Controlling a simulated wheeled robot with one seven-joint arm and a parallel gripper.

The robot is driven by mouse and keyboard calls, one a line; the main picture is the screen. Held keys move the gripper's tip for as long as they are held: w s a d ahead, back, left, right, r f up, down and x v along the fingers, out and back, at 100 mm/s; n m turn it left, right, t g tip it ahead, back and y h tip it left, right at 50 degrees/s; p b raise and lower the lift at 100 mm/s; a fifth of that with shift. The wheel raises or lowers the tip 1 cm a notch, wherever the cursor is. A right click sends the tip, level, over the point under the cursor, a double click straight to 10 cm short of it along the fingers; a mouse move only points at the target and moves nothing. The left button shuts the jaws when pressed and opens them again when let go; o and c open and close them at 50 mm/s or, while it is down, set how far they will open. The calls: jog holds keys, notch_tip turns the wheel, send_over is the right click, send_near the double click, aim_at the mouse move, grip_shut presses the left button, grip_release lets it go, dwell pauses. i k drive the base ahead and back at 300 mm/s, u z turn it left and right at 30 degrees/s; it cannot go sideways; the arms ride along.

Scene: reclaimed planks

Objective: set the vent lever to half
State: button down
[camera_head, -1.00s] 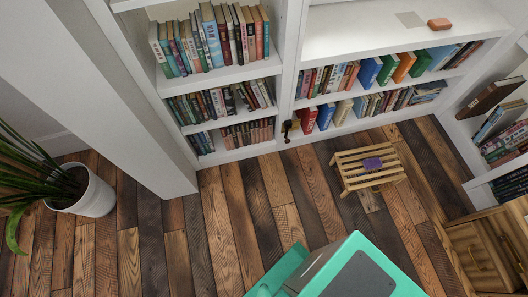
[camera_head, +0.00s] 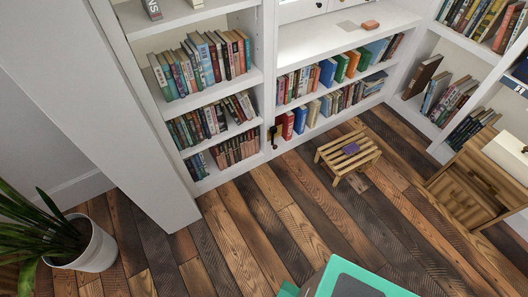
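A small dark lever-like part (camera_head: 273,137) with a brass-coloured bit shows low on the white bookcase, at the upright between its left and middle sections. It may be the vent lever. It is too small here to tell its setting or any markings. My gripper is not in view. Only a teal and grey part of my own body shows at the bottom edge, well apart from the lever.
A potted plant (camera_head: 92,247) is at the lower left. A wooden cabinet (camera_head: 465,190) stands at the right. The plank floor (camera_head: 255,220) before the bookcase is clear.

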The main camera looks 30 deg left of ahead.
aim_at(273, 130)
jog(key=u, duration=0.9)
jog(key=i, duration=1.5)
